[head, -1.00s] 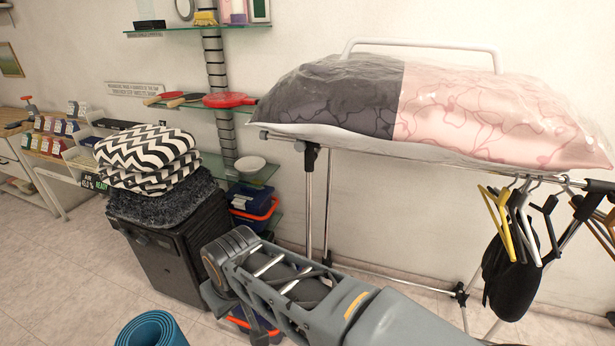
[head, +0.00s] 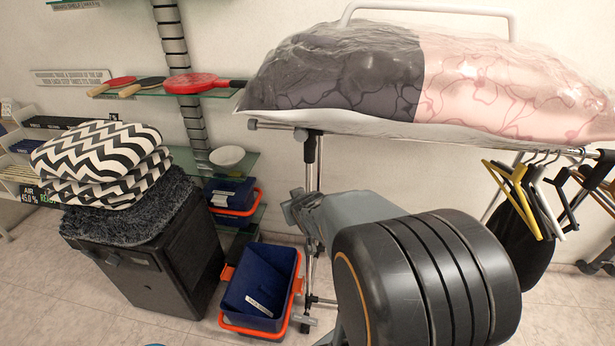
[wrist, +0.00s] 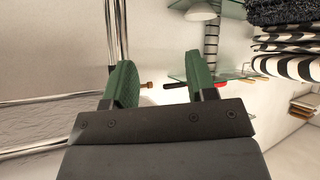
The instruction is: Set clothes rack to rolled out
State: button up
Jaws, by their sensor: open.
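The clothes rack (head: 310,165) is a chrome tube frame with black joints, standing by the wall. A large grey and pink bag (head: 470,85) lies on its top, and hangers (head: 535,195) and a black bag (head: 522,240) hang at its right end. My arm covers much of its lower middle. In the wrist view, chrome tubes of the rack (wrist: 116,35) run just left of my gripper (wrist: 160,78). Its green-padded fingers are open and apart, with nothing visibly held. A small brown knob-like end shows between them; I cannot tell what it belongs to.
A black cabinet (head: 150,260) with folded patterned cushions (head: 105,165) stands at left. A blue bin with orange handle (head: 258,285) sits on the floor between it and the rack. Glass shelves (head: 150,95) with paddles are on the wall. Some tiled floor at front left is clear.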

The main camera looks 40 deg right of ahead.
jog(key=w+d+f+t, duration=0.1)
jog(key=d+f+t, duration=0.15)
jog(key=d, duration=0.35)
jog(key=t+b, duration=0.1)
jog(key=t, duration=0.4)
send_near(311, 179)
jog(key=p+x, duration=0.1)
jog(key=x, duration=1.2)
jog(key=shift+p, duration=0.35)
jog(key=shift+c, duration=0.2)
grip_shut()
